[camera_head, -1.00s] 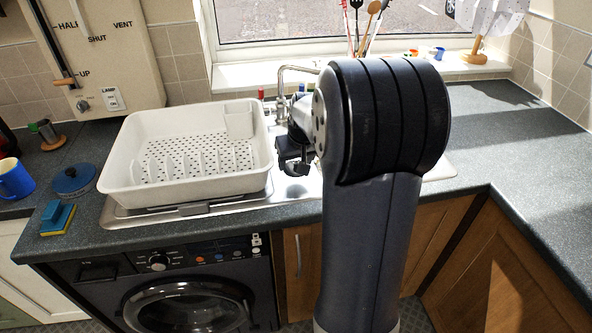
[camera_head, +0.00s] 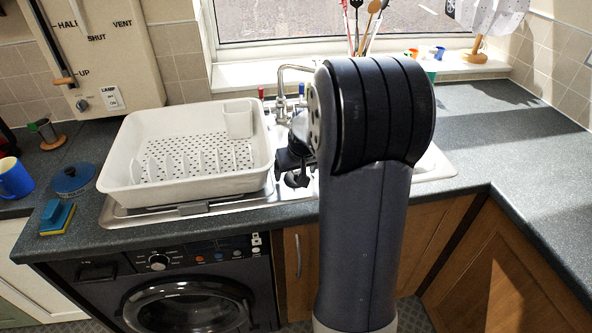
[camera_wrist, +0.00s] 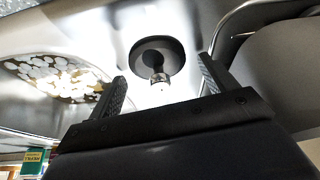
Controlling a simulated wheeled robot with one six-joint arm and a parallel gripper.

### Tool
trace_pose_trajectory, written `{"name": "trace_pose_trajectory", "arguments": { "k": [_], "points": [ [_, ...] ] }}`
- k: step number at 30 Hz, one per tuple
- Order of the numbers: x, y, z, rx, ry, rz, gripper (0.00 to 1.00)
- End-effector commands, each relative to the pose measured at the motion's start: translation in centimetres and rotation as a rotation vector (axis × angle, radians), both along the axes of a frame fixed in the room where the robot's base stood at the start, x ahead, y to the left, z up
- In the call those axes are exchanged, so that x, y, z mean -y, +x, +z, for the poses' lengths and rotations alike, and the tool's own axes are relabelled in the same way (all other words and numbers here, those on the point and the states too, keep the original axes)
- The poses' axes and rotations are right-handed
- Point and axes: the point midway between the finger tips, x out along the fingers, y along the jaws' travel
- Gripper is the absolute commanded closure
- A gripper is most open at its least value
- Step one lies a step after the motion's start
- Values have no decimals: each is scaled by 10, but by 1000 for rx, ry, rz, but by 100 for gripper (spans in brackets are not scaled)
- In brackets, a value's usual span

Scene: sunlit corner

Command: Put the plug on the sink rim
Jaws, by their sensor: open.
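In the wrist view, the plug (camera_wrist: 153,52) is a dark round disc with a small pale metallic knob facing me. It lies on a bright metal surface, between and beyond the fingertips of my gripper (camera_wrist: 165,78). The fingers are wide apart and empty, and do not appear to touch it. In the head view, my gripper (camera_head: 297,178) hangs over the sink, right of the white dish rack. I cannot make out the plug there. The steel sink rim (camera_head: 438,172) shows right of my arm; much of the sink is hidden behind the arm.
The white dish rack (camera_head: 125,178) covers the sink's left side, close to my gripper. The tap (camera_head: 283,92) stands behind the gripper. A blue mug (camera_head: 15,180) and a sponge (camera_head: 57,217) are at the left. The right worktop (camera_head: 510,145) is clear.

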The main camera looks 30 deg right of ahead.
Motion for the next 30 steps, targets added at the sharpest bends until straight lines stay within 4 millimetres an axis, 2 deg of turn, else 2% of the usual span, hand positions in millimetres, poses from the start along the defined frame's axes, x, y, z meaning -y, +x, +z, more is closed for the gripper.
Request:
{"name": "trace_pose_trajectory", "arguments": {
  "k": [8, 11, 21, 27, 30],
  "points": [
    [0, -1, 7, 2, 0, 0, 20],
    [-1, -6, 20, 4, -1, 0, 20],
    [-5, -32, 84, 5, -2, 0, 20],
    [-6, -42, 108, 3, -1, 0, 20],
    [-7, -45, 113, 1, 0, 0, 20]
  ]
}}
